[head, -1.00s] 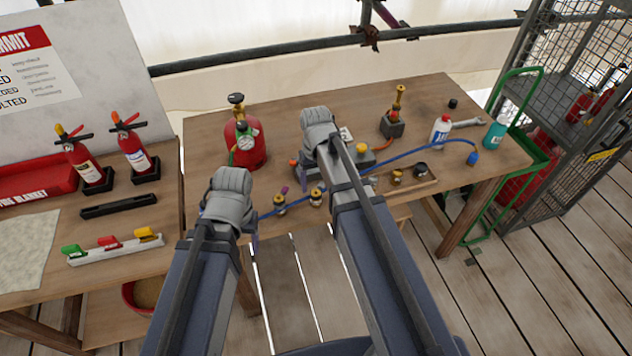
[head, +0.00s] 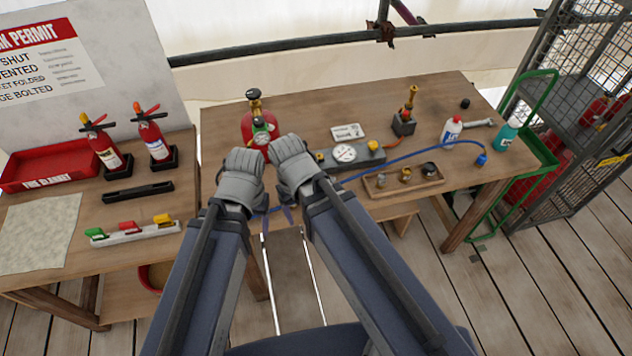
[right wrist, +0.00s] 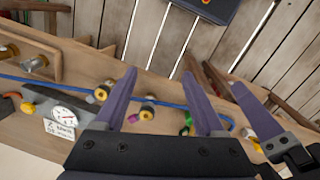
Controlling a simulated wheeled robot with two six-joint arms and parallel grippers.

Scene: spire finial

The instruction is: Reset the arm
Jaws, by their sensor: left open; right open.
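My two arms reach forward side by side over the front edge of the wooden table (head: 375,120). My left gripper (head: 262,212) is low beside the right one in the head view, with its fingers mostly hidden by its grey wrist. My right gripper (right wrist: 161,78) is open and empty in the right wrist view, its two purple fingers apart above the table. A further purple finger and dark gripper part show at the right of that view. Both hands are near the table's front edge and hold nothing that I can see.
A red gas cylinder (head: 262,128) stands behind the hands. A gauge box (head: 352,153), a blue hose (head: 405,158) and a wooden tray (head: 382,192) lie to the right. Brass fittings (right wrist: 147,108) lie below the right gripper. A second table at left holds two extinguishers (head: 152,136).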

